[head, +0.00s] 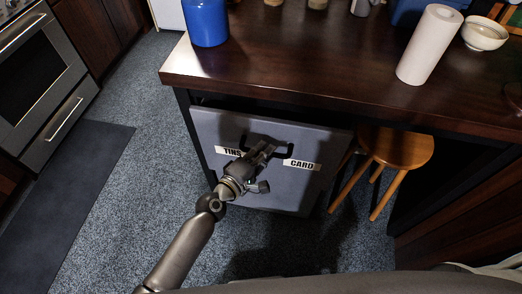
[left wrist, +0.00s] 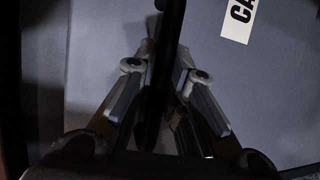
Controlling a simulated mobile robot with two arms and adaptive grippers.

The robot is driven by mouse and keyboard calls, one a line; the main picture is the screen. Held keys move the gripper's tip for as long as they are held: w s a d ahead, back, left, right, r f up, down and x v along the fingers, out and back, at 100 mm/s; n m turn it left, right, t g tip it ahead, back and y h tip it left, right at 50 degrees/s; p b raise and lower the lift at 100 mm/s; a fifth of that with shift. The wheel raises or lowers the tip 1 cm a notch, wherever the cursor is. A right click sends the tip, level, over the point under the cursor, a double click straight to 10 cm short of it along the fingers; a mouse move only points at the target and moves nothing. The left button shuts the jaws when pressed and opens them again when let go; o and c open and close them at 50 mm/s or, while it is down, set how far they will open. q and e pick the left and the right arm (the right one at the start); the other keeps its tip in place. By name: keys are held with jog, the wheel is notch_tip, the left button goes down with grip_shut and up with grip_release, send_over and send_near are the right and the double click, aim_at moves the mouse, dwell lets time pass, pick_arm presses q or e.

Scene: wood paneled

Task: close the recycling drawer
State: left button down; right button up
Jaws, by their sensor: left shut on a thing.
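The recycling drawer (head: 225,130) has a grey front under the dark wooden counter, with labels that read TINS and CARD. Its dark handle (head: 290,150) is a bar across the middle of the front. My left gripper (head: 264,150) is at the handle, between the two labels, and partly covers TINS. In the left wrist view the handle (left wrist: 172,60) runs between the two fingers (left wrist: 165,85), which are closed on it. My right gripper is not in view.
The counter top (head: 310,70) overhangs the drawer and carries a blue canister (head: 207,22), a paper roll (head: 428,45) and a white bowl (head: 484,32). A wooden stool (head: 398,148) stands close to the drawer's right. The carpet to the left is clear, with a dark mat (head: 85,190).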

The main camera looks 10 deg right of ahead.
pick_arm(q)
jog(key=c, duration=1.8)
grip_release()
jog(key=shift+s, duration=0.2)
jog(key=o, duration=0.3)
jog(key=shift+o, duration=0.2)
jog(key=shift+s+a, duration=0.1)
jog(key=shift+a, duration=0.05)
jog(key=v, duration=1.1)
jog(key=shift+s+a, duration=0.2)
jog(key=shift+s, duration=0.05)
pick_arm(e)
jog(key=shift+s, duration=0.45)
